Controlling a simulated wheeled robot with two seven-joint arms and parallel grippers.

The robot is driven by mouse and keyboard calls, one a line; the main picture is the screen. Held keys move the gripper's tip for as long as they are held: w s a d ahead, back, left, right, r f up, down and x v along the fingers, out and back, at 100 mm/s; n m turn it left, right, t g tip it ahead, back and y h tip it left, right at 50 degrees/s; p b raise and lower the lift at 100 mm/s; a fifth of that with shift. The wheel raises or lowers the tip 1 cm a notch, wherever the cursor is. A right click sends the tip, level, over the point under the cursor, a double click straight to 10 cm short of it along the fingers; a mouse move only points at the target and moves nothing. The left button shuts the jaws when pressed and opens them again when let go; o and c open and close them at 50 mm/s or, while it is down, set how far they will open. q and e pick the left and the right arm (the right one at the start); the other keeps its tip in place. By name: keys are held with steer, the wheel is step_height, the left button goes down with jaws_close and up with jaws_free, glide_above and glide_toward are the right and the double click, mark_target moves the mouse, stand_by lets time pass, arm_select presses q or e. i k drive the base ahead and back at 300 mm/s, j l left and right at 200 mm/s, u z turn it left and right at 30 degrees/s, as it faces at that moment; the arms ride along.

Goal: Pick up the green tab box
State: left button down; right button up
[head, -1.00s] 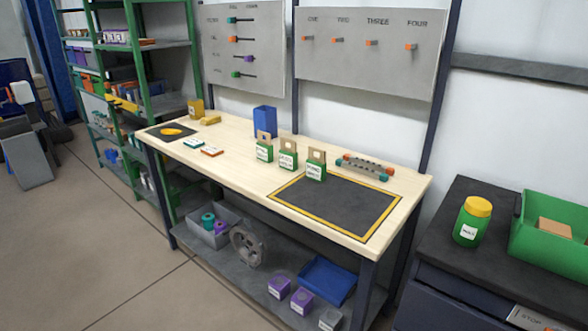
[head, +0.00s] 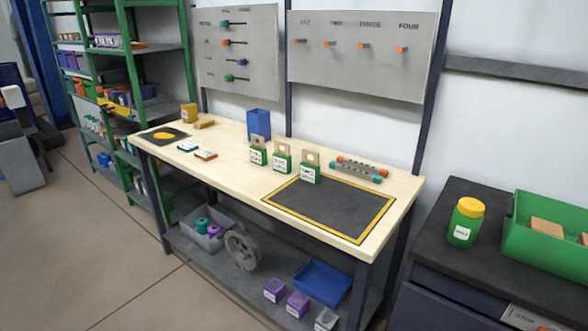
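Three green boxes with tan tabs, each with a hole, and white labels stand in a row on the wooden workbench (head: 225,178). The left tab box (head: 258,156) is nearest the blue bin. The middle tab box (head: 282,162) stands beside it. The right tab box (head: 310,172) stands at the back left corner of the dark mat. The labels are too blurred to read. Neither of my grippers shows in the head view.
A dark mat with a yellow border (head: 330,206) lies empty on the bench. A blue bin (head: 259,123) and a rack with teal and orange ends (head: 361,169) stand behind the boxes. A dark cabinet on the right holds a green jar (head: 465,224) and green crate (head: 548,243).

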mark_target(282, 159)
steer(key=i+u, duration=0.35)
steer(key=i, duration=0.15)
steer(key=i+l+u, duration=0.15)
steer(key=i+u, duration=0.2)
steer(key=i, duration=0.2)
